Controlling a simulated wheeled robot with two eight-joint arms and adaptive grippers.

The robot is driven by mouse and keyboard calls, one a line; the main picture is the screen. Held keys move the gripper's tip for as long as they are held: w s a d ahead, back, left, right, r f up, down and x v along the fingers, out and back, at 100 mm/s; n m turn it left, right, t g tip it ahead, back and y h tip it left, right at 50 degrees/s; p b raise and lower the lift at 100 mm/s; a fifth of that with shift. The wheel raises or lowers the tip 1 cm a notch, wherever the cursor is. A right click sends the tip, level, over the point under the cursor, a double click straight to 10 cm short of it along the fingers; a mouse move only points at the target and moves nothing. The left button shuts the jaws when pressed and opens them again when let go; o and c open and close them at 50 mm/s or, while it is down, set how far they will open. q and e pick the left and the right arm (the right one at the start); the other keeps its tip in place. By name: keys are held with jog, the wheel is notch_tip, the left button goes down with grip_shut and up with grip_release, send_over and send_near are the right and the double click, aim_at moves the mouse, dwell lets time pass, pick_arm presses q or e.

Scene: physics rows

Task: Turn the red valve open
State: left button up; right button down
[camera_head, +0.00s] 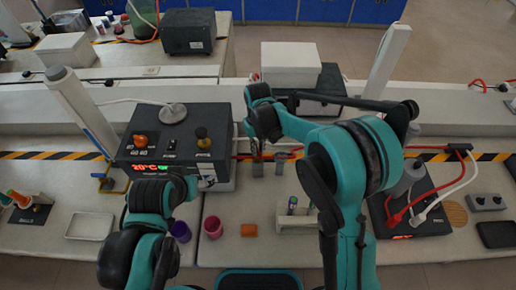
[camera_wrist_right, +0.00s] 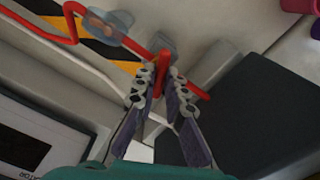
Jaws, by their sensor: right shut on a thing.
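The red valve handle (camera_wrist_right: 160,78) stands up from a red pipe (camera_wrist_right: 75,22) in the right wrist view. My right gripper (camera_wrist_right: 162,90) is shut on the handle, with one finger on each side of it. In the head view, my right gripper (camera_head: 257,148) hangs down at the red pipe behind the bench's middle. The handle is too small and covered there to make out. My left gripper (camera_head: 207,178) is low in front of the dark control box (camera_head: 205,128). Its fingers are too small and partly hidden to tell their state.
Purple (camera_head: 181,231) and pink (camera_head: 213,227) cups and an orange block (camera_head: 249,230) lie on the front bench. A dark box with red and white cables (camera_head: 422,209) is at the right. A white tray (camera_head: 90,226) lies left.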

jog(key=n, duration=0.6)
jog(key=shift+n, duration=0.3)
jog(key=n, duration=0.6)
jog(key=shift+b, duration=0.4)
jog(key=shift+n, duration=0.4)
jog(key=c, duration=1.6)
grip_release()
jog(key=shift+r, duration=0.1)
notch_tip(320, 180, up, 12)
jog(key=shift+f, duration=0.1)
